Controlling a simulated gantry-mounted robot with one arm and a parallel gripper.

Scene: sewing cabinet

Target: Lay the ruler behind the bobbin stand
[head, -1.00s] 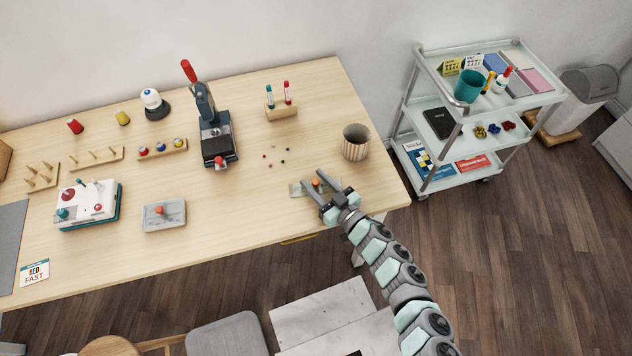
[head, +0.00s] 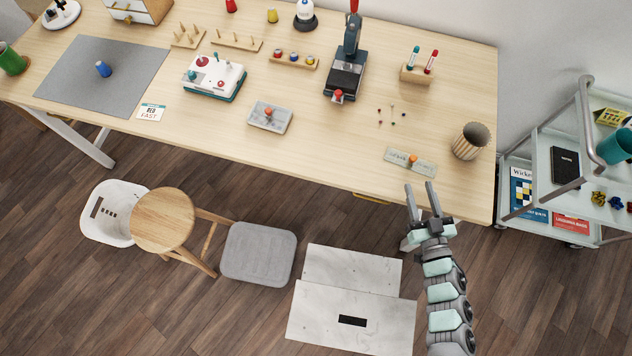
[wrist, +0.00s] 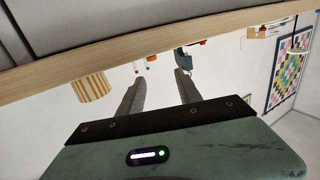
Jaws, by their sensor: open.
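The ruler appears to be the pale grey strip with an orange knob (head: 398,157), lying flat near the front right edge of the table. The bobbin stand appears to be the low wooden block with three small coloured pieces (head: 293,61), further back and left, left of the dark press. My gripper (head: 419,187) is open and empty, just in front of the table's front edge, and looks apart from the ruler. In the wrist view its two fingers (wrist: 158,88) are spread with nothing between them. The ruler is not recognisable there.
A striped cup (head: 470,141) stands right of the ruler, with pins (head: 391,116) behind it. A tube holder (head: 415,75) and the press (head: 345,80) stand further back. A trolley (head: 540,150) stands right.

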